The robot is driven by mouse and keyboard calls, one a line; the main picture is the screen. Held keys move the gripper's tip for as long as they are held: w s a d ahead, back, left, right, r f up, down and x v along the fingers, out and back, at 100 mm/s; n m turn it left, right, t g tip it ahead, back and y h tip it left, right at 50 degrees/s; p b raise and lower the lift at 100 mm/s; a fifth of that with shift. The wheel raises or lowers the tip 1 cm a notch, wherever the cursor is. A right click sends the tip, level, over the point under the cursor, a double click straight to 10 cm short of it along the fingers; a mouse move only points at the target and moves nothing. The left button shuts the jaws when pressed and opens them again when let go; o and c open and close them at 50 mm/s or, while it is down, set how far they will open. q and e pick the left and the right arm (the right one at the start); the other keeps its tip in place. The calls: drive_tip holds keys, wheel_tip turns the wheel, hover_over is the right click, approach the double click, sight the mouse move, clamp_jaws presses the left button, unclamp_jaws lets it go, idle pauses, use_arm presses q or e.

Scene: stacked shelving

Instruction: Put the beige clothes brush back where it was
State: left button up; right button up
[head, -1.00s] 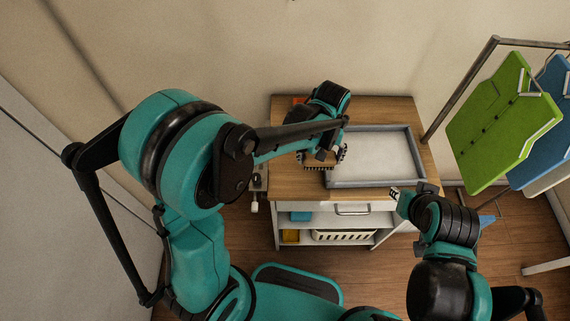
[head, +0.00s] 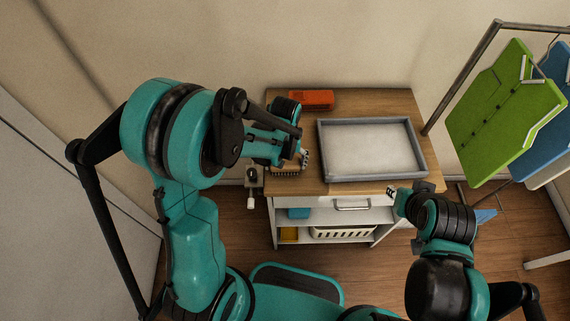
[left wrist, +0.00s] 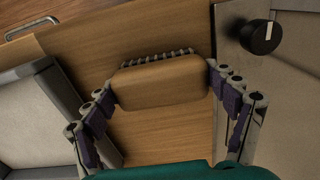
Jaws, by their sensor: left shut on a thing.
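The beige clothes brush (left wrist: 160,82) is between the fingers of my left gripper (left wrist: 162,78) in the left wrist view, with its row of bristles toward the top of the picture. In the head view the brush (head: 288,171) shows low under my left gripper (head: 291,160), at the left part of the wooden cabinet top (head: 355,101). My left gripper is shut on it. Whether the brush touches the wood I cannot tell. My right gripper (head: 396,199) is at the cabinet's front right, away from the brush; its fingers are too small to read.
A grey-rimmed tray (head: 424,160) stands right of the brush. A red-orange object (head: 312,99) lies at the back left of the top. A grey surface with a black knob (left wrist: 262,37) is beside the cabinet. A rack with green (head: 505,112) and blue boards stands right.

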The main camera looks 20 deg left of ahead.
use_arm(q)
drive_tip(key=shift+f, duration=0.1)
drive_tip(key=o, duration=1.4)
drive_tip(key=shift+r, duration=0.4)
wheel_tip(320, 180, up, 11)
drive_tip(key=p, duration=0.4)
drive_tip(key=s+a+r+m+t, duration=0.1)
drive_tip(key=s+r+t, duration=0.1)
drive_tip(key=s+r, duration=0.1)
drive_tip(key=s+a+r+m+t, duration=0.1)
drive_tip(key=s+a+r+t, duration=0.1)
drive_tip(key=s+r, duration=0.1)
drive_tip(key=s+a+r+m+t, duration=0.1)
drive_tip(key=s+r+t, duration=0.2)
drive_tip(key=s, duration=0.1)
drive_tip(key=shift+s+a, duration=0.15)
drive_tip(key=shift+a, duration=0.2)
